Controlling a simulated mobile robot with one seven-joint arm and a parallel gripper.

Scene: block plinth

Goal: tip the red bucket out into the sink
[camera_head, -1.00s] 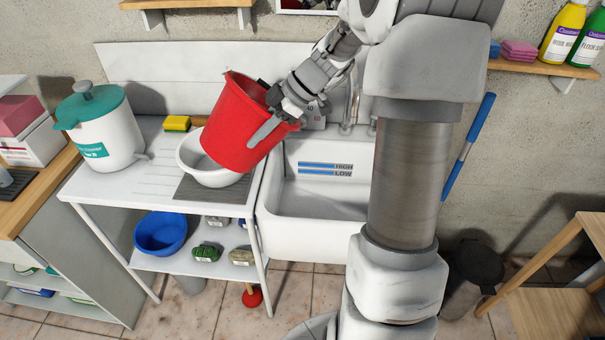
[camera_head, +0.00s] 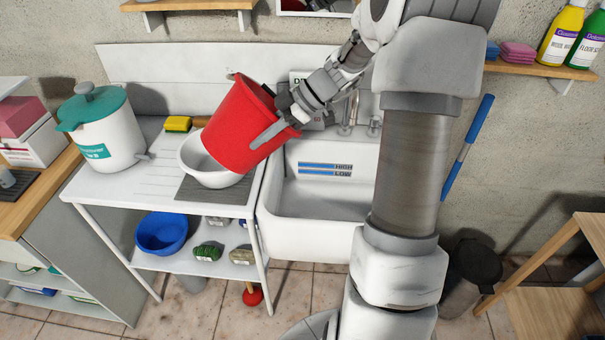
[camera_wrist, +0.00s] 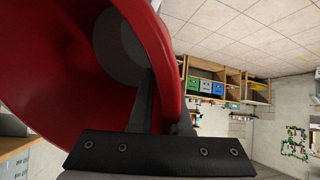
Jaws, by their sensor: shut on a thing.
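The red bucket (camera_head: 240,130) is held in the air, tilted with its mouth toward the upper right. It is above and partly in front of a white bowl on the drainboard, left of the sink. My gripper (camera_head: 280,122) is shut on the bucket's rim at its right side. In the wrist view the bucket's red wall (camera_wrist: 160,50) runs between my fingers, and its dark inside fills the left. I cannot tell what the bucket holds. The white sink (camera_head: 318,200) is to the right of and below the bucket, and its visible basin looks empty.
The white bowl (camera_head: 190,158) stands on a dark mat (camera_head: 215,192). A yellow sponge (camera_head: 178,124) and a white canister with a teal lid (camera_head: 105,130) are farther left. A tap (camera_head: 346,115) rises behind the sink. A blue bowl (camera_head: 160,235) sits on the shelf below.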

